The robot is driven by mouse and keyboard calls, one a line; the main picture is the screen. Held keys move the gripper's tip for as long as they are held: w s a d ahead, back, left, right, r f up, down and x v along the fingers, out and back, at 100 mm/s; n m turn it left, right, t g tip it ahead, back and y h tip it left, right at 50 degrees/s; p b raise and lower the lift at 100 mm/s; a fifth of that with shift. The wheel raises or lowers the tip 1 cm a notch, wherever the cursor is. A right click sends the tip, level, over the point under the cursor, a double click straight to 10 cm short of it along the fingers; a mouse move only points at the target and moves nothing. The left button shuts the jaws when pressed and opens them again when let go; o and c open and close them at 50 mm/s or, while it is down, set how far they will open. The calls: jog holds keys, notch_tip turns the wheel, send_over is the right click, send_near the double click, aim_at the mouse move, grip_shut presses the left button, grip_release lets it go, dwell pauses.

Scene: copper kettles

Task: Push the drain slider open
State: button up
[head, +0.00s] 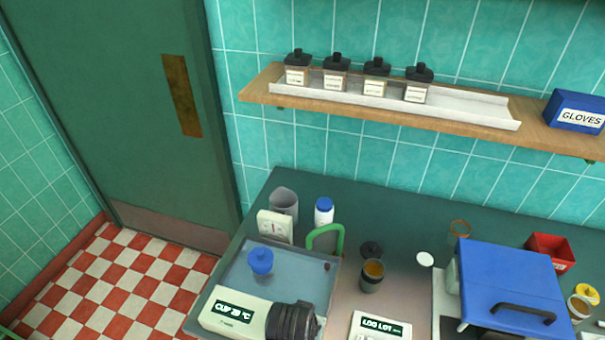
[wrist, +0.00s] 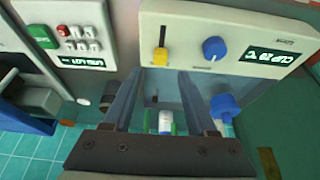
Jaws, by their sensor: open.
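The drain slider appears to be the yellow block (wrist: 160,56) on the pale front panel (wrist: 185,28) in the wrist view. It sits at the picture-lower end of a short upright slot. A blue knob (wrist: 214,48) and a dark display reading a temperature are to its right. My gripper (wrist: 163,78) is open and empty. Its two fingers point toward the panel, with the slider just past the tips and between their lines; contact cannot be told. In the head view the bath (head: 232,312) is at the lower left, and the slider is hidden.
A blue-capped item (head: 260,261) is in the bath basin. A green hoop (head: 325,240), amber jar (head: 372,276) and white bottle (head: 324,212) stand close by. A blue-lidded machine (head: 505,280) is to the right. A shelf (head: 390,117) with several bottles hangs above.

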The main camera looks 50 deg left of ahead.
jog(key=v, duration=0.7)
jog(key=shift+r+b, duration=0.3)
jog(key=shift+b, duration=0.05)
